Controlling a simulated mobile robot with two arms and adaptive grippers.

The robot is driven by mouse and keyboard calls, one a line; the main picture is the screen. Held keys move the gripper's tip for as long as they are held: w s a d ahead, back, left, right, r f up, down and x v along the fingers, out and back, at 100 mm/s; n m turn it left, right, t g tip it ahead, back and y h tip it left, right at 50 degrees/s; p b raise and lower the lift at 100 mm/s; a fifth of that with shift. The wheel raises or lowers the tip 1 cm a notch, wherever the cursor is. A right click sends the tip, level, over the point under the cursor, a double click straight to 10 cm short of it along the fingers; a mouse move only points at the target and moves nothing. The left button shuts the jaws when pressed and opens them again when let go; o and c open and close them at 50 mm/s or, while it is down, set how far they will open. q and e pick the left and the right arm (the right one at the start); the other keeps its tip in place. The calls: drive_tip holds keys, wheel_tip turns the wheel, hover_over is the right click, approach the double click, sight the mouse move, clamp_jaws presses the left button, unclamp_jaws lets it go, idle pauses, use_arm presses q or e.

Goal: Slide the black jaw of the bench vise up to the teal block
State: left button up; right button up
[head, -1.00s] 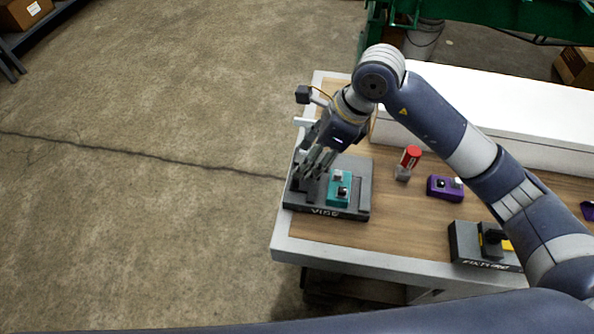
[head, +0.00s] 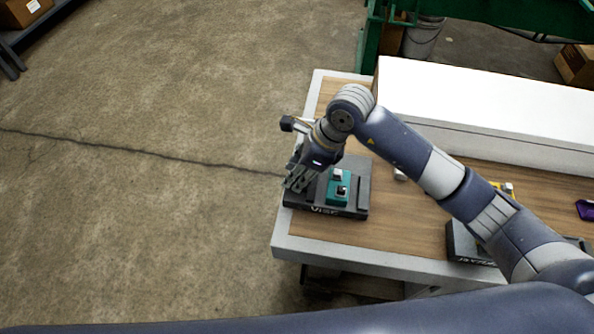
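The vise (head: 325,211) is a dark grey base marked "VISE" near the left front corner of the workbench. I cannot make out the black jaw, which may be behind the fingers. My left gripper is not in view.
A long white box (head: 480,110) fills the back of the workbench (head: 400,222). A dark fixture (head: 470,246) stands at the front right, partly behind my arm. A purple part (head: 585,209) lies at the right edge. Open floor is to the left.

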sight(312, 184)
clamp_jaws()
drive_tip(key=shift+d, duration=0.1)
drive_tip(key=shift+s+d+f, duration=0.1)
drive_tip(key=shift+d, duration=0.3)
drive_tip(key=shift+s+d+b, duration=0.3)
drive_tip(key=shift+d, duration=0.65)
drive_tip(key=shift+s+d+b, duration=0.3)
drive_tip(key=shift+d, duration=0.65)
drive_tip(key=o, duration=1.1)
unclamp_jaws()
